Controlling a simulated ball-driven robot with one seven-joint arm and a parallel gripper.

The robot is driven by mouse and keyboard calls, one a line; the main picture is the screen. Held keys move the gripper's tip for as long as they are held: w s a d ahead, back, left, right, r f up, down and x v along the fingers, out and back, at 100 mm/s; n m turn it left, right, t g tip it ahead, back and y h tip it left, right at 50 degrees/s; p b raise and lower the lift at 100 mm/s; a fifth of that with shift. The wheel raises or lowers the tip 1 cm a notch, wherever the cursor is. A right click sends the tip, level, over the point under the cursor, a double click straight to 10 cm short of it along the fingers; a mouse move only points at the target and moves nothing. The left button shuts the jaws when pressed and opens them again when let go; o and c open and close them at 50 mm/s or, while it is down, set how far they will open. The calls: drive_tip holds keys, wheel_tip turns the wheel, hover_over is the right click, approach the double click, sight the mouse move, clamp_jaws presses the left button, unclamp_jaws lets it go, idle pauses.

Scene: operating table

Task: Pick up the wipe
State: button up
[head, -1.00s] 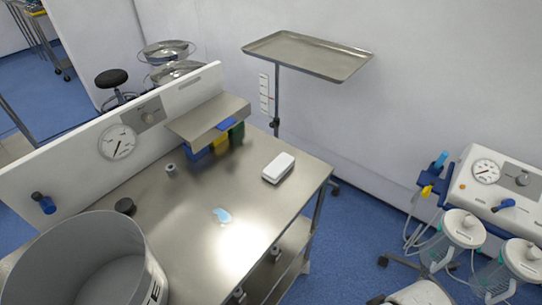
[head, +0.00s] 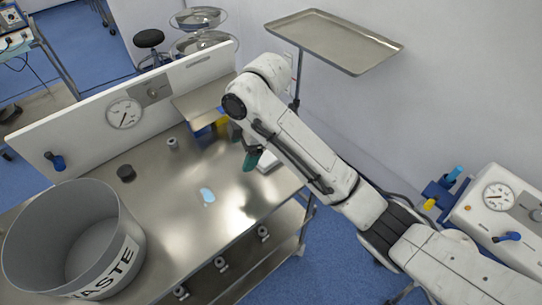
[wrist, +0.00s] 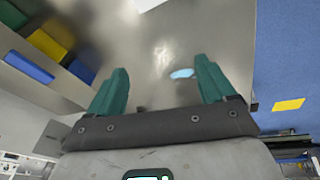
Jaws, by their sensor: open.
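A small flat blue piece (head: 221,110), which looks like the wipe, lies at the front edge of the raised metal shelf; my arm partly covers that area in the head view. In the wrist view the blue piece (wrist: 29,67) is at the left, outside my fingers. My gripper (wrist: 160,82) is open and empty, its green fingers apart above the steel table. In the head view my gripper (head: 250,157) is in front of the shelf, to the right of and below the blue piece. A light blue, irregular patch (head: 207,195), like a spill, lies on the table.
Yellow (wrist: 50,44), green and blue bins sit under the shelf (head: 190,100). A white box (head: 268,163) is partly behind my gripper. A grey waste bin (head: 125,225) stands at the table's left. A metal tray stand (head: 335,40) is behind. The table's middle is mostly clear.

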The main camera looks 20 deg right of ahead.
sight(271, 154)
drive_tip(key=w+d+r+n+g+h, duration=0.2)
drive_tip(key=w+d+n+h, duration=0.1)
drive_tip(key=d, duration=0.5)
drive_tip(key=f, duration=0.7)
drive_tip(key=f+p, duration=0.1)
drive_tip(key=f, duration=0.2)
drive_tip(key=shift+s+d+f, duration=0.1)
drive_tip(key=shift+s+f, duration=0.1)
drive_tip(key=shift+s, duration=0.1)
drive_tip(key=c, duration=1.1)
